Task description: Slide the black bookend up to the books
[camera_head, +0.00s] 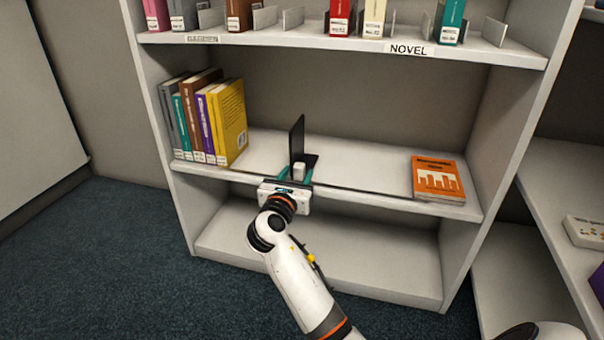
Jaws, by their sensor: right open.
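The black bookend (297,138) stands upright on the middle shelf, near the shelf's centre. A row of books (208,118) stands at the left end of that shelf, the rightmost one yellow. A clear stretch of shelf lies between the books and the bookend. My right gripper (297,174) reaches in from the front, at the bookend's base. Its teal fingers are apart, one on each side of the lower part of the bookend; whether they touch it I cannot tell. My left gripper is out of view.
An orange book (438,178) lies flat at the right end of the middle shelf (360,165). The upper shelf (330,38) holds several books and bookends above. The lower shelf (330,255) is empty. Another shelf unit (560,215) stands at the right.

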